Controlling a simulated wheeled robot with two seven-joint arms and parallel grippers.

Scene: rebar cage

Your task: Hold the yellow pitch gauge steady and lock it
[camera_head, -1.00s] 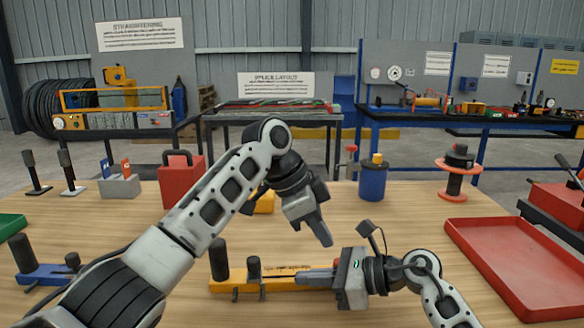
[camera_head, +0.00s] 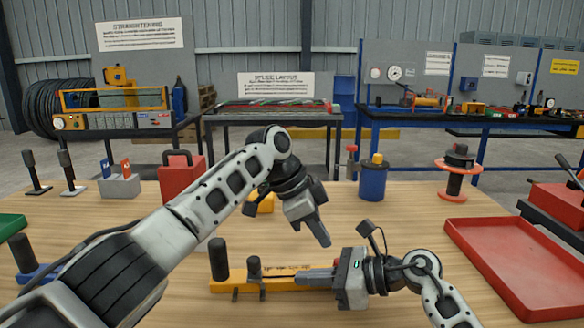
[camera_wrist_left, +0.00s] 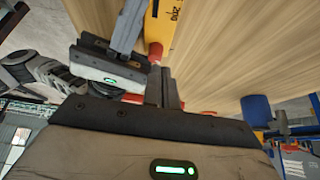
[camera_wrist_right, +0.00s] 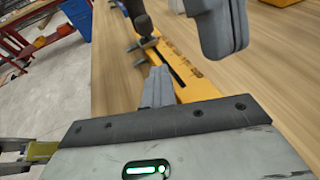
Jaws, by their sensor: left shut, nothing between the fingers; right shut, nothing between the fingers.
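The yellow pitch gauge (camera_head: 275,284) lies on the wooden table, with a tall dark post (camera_head: 219,260) and a shorter dark post (camera_head: 254,268) at its left end. My right gripper (camera_head: 304,278) is shut and empty over the gauge's right part; its body hides that end. In the right wrist view its fingers (camera_wrist_right: 157,82) are beside the gauge's slot; contact is unclear. My left gripper (camera_head: 324,238) is shut and empty, pointing down above and behind the gauge's right end. The left wrist view shows a red part (camera_wrist_left: 155,51) at the gauge's end, near my left fingers.
A blue tool (camera_head: 24,262) lies at the left, partly behind my left arm. A red box (camera_head: 180,184), a blue canister (camera_head: 373,182) and a red-flanged spool (camera_head: 457,178) stand behind. A red tray (camera_head: 515,262) is at the right. Table between gauge and tray is partly clear.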

